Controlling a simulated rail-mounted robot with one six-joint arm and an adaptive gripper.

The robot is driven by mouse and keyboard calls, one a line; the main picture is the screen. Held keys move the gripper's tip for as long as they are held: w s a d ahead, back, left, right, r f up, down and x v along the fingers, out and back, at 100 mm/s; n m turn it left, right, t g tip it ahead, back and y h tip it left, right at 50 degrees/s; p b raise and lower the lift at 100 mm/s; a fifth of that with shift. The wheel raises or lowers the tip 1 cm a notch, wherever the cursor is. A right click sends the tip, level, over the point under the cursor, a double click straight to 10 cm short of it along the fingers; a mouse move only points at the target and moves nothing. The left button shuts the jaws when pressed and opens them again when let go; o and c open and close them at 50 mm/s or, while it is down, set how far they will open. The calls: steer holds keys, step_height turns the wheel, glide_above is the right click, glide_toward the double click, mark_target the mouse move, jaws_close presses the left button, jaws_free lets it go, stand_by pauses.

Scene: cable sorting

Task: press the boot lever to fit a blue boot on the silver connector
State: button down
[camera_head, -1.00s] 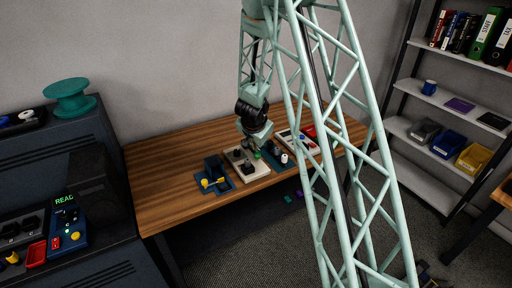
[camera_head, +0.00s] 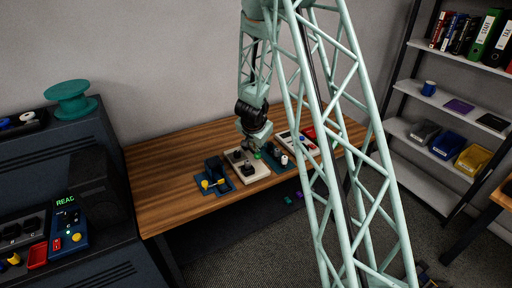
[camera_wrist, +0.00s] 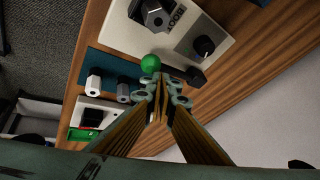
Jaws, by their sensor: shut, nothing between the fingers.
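My gripper (camera_wrist: 160,98) is shut with nothing between its fingers. Its tips are beside a round green knob (camera_wrist: 150,62) in the wrist view; I cannot tell whether they touch it. The knob lies at the edge of a beige station (camera_wrist: 112,38), which bears lettering that seems to read BOOT. A black block with a silver hexagonal part (camera_wrist: 155,15) stands on this station. In the head view my gripper (camera_head: 258,141) is over the bench by the beige station (camera_head: 262,174), with the green knob (camera_head: 257,156) just below it. No blue boot is clearly visible.
A dark blue plate (camera_wrist: 98,63) beside the beige station carries a pale cylinder (camera_wrist: 93,84) and a grey one (camera_wrist: 123,92). A blue station with a yellow knob (camera_head: 205,184) stands to the left. Bare wooden bench (camera_head: 165,165) lies farther left.

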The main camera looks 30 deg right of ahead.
mark_target(255, 153)
steer(key=shift+w+r+p, duration=0.3)
steer(key=shift+r+p, duration=0.6)
steer(key=shift+p, duration=0.15)
steer(key=shift+w+r+p, duration=0.25)
steer(key=shift+r+p, duration=0.6)
steer(key=shift+p, duration=0.2)
steer(key=shift+w+r+p, duration=0.1)
steer(key=shift+r+p, duration=0.15)
steer(key=shift+p, duration=0.05)
steer(key=shift+w+r+p, duration=0.25)
steer(key=shift+r+p, duration=0.5)
steer(key=shift+p, duration=0.25)
steer(key=shift+w+r+p, duration=0.2)
steer(key=shift+r+p, duration=0.6)
steer(key=shift+p, duration=0.15)
steer(key=shift+w+r+p, duration=0.25)
steer(key=shift+r+p, duration=0.5)
steer(key=shift+p, duration=0.25)
steer(key=shift+a, duration=0.1)
